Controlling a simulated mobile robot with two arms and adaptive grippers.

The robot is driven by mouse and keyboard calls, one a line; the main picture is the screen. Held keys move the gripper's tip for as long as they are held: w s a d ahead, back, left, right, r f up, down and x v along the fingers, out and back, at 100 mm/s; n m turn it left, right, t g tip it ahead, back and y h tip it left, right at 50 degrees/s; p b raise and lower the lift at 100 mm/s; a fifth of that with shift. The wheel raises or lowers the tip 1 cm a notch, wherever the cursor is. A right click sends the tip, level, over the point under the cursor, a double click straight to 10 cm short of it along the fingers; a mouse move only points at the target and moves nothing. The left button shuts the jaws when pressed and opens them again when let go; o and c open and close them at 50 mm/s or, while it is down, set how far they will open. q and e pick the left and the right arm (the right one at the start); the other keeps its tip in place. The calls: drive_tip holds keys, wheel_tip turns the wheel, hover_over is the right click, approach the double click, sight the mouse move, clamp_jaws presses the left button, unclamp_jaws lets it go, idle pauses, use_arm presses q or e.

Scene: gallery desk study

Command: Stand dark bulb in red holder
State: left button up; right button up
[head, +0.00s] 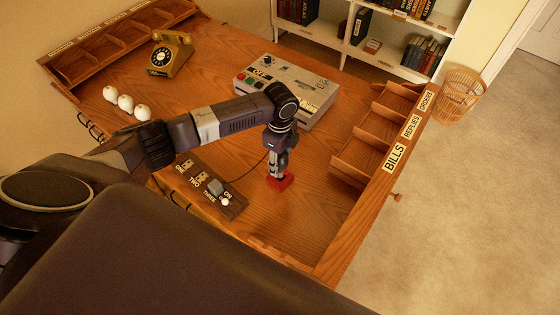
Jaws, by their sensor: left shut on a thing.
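The red holder (280,182) sits on the wooden desk, right of the switch board, with a thin dark wire running near it. My left gripper (278,172) points straight down directly over the holder. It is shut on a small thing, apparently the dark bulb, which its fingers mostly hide. I cannot tell whether the bulb's lower end touches the holder or is seated in it. Three white bulbs (126,103) stand in a row at the desk's left. My right gripper is not in view.
The switch board (204,187) marked ONE, TWO, THREE and ON lies left of the holder. A grey machine with buttons (290,88) and a yellow telephone (170,54) stand behind. Labelled wooden compartments (382,135) line the right edge. Bare desk lies in front of the holder.

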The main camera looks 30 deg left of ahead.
use_arm(q)
drive_tip(key=shift+f, duration=0.4)
drive_tip(key=shift+f+b, duration=0.95)
drive_tip(key=shift+f, duration=0.45)
drive_tip(key=o, duration=0.9)
drive_tip(key=shift+o, duration=0.2)
drive_tip(key=shift+r, duration=0.1)
wheel_tip(320, 180, up, 12)
drive_tip(key=shift+f, duration=0.1)
